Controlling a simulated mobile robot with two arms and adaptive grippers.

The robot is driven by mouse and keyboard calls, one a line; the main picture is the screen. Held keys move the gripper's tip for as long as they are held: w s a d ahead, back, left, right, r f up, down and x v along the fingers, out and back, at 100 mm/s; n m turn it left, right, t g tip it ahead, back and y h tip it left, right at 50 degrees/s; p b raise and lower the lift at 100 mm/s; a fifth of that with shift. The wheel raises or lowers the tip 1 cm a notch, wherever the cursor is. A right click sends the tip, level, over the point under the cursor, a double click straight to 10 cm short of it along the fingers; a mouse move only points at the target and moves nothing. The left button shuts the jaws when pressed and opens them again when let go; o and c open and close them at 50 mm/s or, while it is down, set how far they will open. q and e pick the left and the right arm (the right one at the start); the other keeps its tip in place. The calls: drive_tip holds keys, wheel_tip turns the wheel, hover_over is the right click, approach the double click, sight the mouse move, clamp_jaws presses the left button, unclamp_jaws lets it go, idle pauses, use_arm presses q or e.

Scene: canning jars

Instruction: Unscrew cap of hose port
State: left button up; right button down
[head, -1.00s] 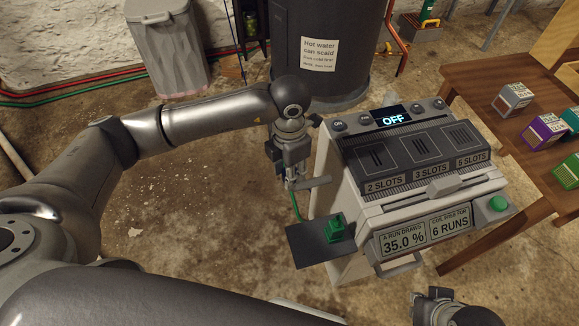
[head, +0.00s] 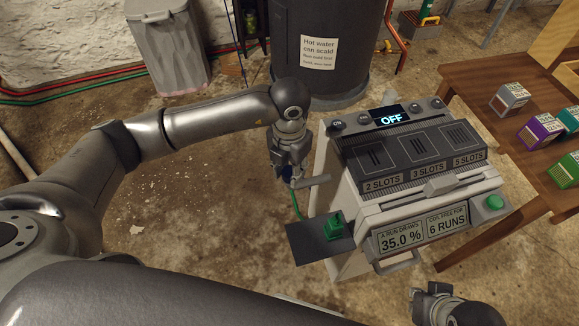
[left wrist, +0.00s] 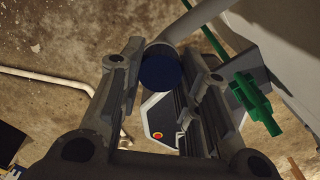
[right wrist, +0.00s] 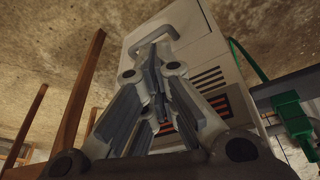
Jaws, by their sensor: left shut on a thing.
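My left gripper (head: 288,170) is at the left side of the grey machine (head: 335,130), by the light grey port pipe (head: 313,182). A dark blue round cap (left wrist: 160,72) sits between its fingers (left wrist: 162,85) in the left wrist view, at the end of the port pipe (left wrist: 181,30). The gripper is shut on the cap. A bit of the blue cap (head: 287,173) shows under the gripper in the head view. I cannot tell whether its thread is loose. My right gripper (right wrist: 156,55) is shut and empty, low in front of the machine.
A green connector (head: 334,226) stands on a dark side shelf (head: 312,250), close to the left gripper. The machine's display (head: 390,117) reads OFF. A wooden table (head: 490,85) with several boxes stands at right. The floor at left is open.

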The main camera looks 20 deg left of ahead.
use_arm(q)
drive_tip(key=shift+n, duration=0.4)
drive_tip(key=n+p, duration=0.1)
drive_tip(key=n, duration=0.2)
drive_tip(key=shift+p, duration=0.3)
drive_tip(key=shift+n, duration=0.4)
use_arm(e)
drive_tip(key=shift+x, duration=2.65)
drive_tip(key=shift+s+a, duration=0.1)
use_arm(q)
drive_tip(key=n+p, duration=0.2)
drive_tip(key=n, duration=0.1)
drive_tip(key=shift+n, duration=0.8)
use_arm(e)
wheel_tip(320, 180, down, 8)
drive_tip(key=shift+g, duration=0.4)
use_arm(q)
drive_tip(key=shift+p, duration=0.3)
use_arm(e)
drive_tip(key=shift+s, duration=0.1)
